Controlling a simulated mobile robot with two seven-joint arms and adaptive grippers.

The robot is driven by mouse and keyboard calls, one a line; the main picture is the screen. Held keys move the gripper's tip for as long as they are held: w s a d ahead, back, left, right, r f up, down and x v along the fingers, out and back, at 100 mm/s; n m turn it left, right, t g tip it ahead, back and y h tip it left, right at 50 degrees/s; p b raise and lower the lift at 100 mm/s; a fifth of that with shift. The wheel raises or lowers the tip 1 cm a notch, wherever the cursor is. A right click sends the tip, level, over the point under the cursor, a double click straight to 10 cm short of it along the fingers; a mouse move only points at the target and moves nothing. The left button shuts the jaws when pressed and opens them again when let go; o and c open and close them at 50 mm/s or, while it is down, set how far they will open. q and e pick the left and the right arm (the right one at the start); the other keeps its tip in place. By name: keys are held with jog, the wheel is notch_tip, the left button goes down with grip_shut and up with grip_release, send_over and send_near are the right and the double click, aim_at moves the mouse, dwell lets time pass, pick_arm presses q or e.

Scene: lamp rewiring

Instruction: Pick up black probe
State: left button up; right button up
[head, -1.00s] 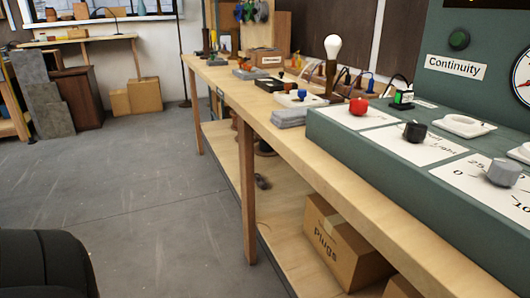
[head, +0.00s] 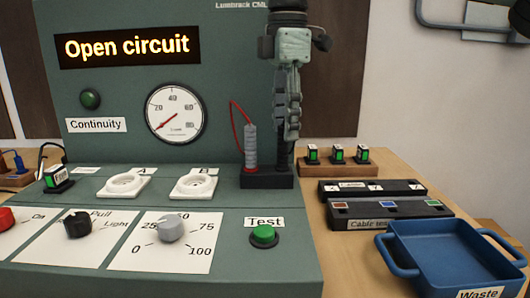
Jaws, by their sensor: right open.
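My right gripper (head: 287,128) reaches down from the top of the head view, over the right end of a black probe holder (head: 266,181). It is open and seen from the side. A dark upright shape at the fingertips, above the holder, looks like the black probe (head: 284,158). It is mostly hidden by the fingers, and I cannot tell whether they touch it. Left of it a grey ribbed probe with a red base (head: 250,146) and a red wire stands upright in the holder. My left gripper is out of view.
The green test panel (head: 230,80) reads "Open circuit". In front are sockets A (head: 124,184) and B (head: 194,185), a grey knob (head: 172,227) and a green Test button (head: 264,235).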

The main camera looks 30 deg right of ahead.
aim_at(283, 167)
notch_tip(283, 167, down, 6)
jog(key=shift+w+f, duration=0.15)
jog(key=shift+c, duration=0.6)
grip_shut()
